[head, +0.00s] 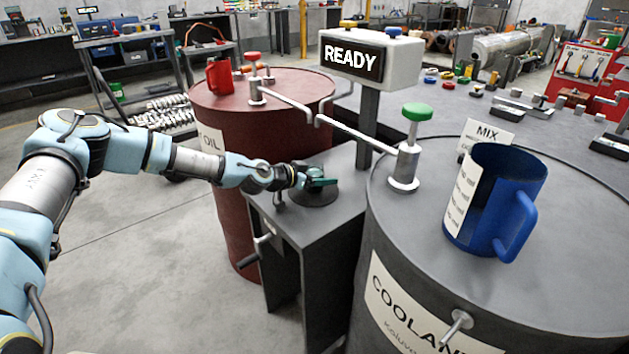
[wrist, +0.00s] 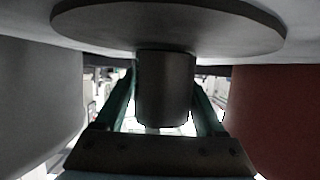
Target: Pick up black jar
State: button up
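In the head view my gripper (head: 318,182), with teal-green fingers, reaches in from the left, low over the dark stand between the two barrels. The black jar (wrist: 165,88) shows in the wrist view as a dark cylinder between my two fingers (wrist: 165,95). The fingers run along both its sides; whether they press on it is unclear. A wide dark disc (wrist: 165,22) adjoins the cylinder in the wrist view. In the head view a dark round shape (head: 313,197) lies just under the gripper, which hides most of the jar.
The red OIL barrel (head: 262,130) stands behind and left of my gripper. The grey COOLANT barrel (head: 400,255) stands to the right, with a blue mug (head: 490,205) on top. A READY sign (head: 368,62) on a post rises behind the stand (head: 325,240). Metal spouts (head: 350,135) cross above.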

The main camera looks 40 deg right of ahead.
jog(key=shift+r, duration=0.1)
grip_shut()
dwell(0.3)
